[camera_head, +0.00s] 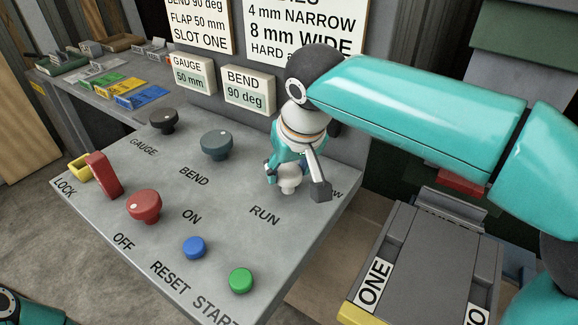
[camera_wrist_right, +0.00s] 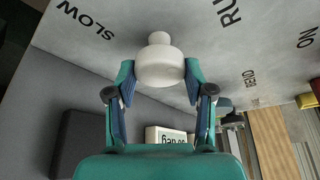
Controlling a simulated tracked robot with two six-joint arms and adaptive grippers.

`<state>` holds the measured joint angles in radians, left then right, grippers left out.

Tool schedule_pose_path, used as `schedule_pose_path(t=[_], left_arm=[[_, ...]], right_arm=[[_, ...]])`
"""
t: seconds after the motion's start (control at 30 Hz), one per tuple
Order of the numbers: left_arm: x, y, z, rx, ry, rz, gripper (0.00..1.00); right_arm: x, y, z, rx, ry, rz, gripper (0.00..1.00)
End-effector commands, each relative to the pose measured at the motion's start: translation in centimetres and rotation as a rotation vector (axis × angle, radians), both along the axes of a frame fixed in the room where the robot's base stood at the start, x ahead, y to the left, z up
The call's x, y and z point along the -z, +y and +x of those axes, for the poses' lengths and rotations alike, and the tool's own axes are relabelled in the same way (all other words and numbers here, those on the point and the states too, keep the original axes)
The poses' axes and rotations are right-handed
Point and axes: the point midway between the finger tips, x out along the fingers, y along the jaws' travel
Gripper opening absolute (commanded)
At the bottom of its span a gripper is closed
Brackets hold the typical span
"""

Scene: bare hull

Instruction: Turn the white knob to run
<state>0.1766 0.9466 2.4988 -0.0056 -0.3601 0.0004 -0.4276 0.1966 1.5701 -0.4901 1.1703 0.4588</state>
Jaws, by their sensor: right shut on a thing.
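The white knob (camera_head: 289,182) stands on the sloping grey control panel, beside the RUN label (camera_head: 264,215). The SLOW label is mostly covered by my right gripper in the head view; it shows at upper left in the wrist view (camera_wrist_right: 85,19), with RUN (camera_wrist_right: 231,10) at upper right. My right gripper (camera_head: 292,176) reaches down over the knob. In the wrist view its two fingers close on opposite sides of the white knob (camera_wrist_right: 160,66). I cannot see a pointer mark on the knob. My left gripper is out of view.
A black GAUGE knob (camera_head: 163,121), a grey BEND knob (camera_head: 216,145), a red knob (camera_head: 144,206), a red LOCK lever (camera_head: 103,175), a blue RESET button (camera_head: 194,248) and a green START button (camera_head: 241,280) share the panel. Display boxes (camera_head: 248,90) stand behind.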

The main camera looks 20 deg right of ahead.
Motion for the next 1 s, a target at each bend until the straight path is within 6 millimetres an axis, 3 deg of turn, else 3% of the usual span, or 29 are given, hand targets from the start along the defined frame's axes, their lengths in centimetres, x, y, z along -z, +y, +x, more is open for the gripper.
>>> schedule_pose_path(t=[0.3, 0.87, 0.9, 1.0], left_arm=[[-0.11, 0.0, 0.0, 0.0, 0.0, 0.0, 0.0], [-0.11, 0.0, 0.0, 0.0, 0.0, 0.0, 0.0], [-0.11, 0.0, 0.0, 0.0, 0.0, 0.0, 0.0], [-0.11, 0.0, 0.0, 0.0, 0.0, 0.0, 0.0]], right_arm=[[0.05, 0.12, -0.04, 0.15, 0.004, 0.001, 0.18], [0.1, 0.1, -0.03, 0.186, 0.004, 0.001, 0.18], [0.1, 0.1, -0.03, 0.186, 0.004, 0.001, 0.58], [0.08, 0.1, -0.02, 0.184, 0.004, 0.002, 0.74]])
